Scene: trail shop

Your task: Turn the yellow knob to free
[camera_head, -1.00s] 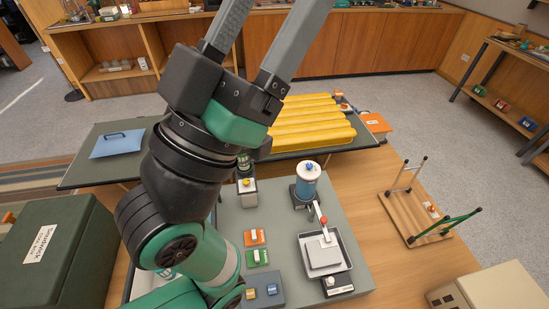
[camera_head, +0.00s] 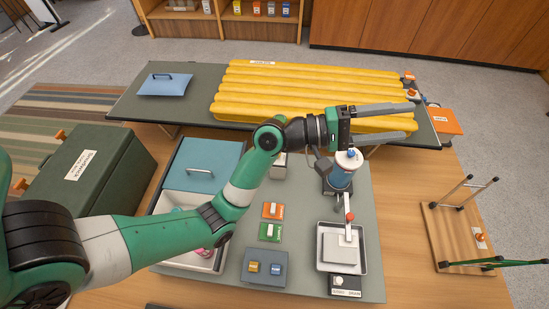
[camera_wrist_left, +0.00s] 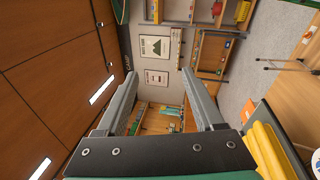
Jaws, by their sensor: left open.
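My left gripper (camera_head: 410,121) is open and empty. A small yellow knob (camera_head: 253,267) sits on a grey-blue box (camera_head: 265,280), beside a blue knob (camera_head: 275,268). The gripper is well away from it, up and to the right. Its setting is too small to read. A small device (camera_head: 278,166) is partly hidden by my left arm, so its top cannot be made out. My right gripper is not in view.
Orange (camera_head: 272,210) and green (camera_head: 270,231) switches sit behind the knob box. The yellow ribbed mat (camera_head: 270,95) lies on the far table. A green case (camera_head: 95,165) is left.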

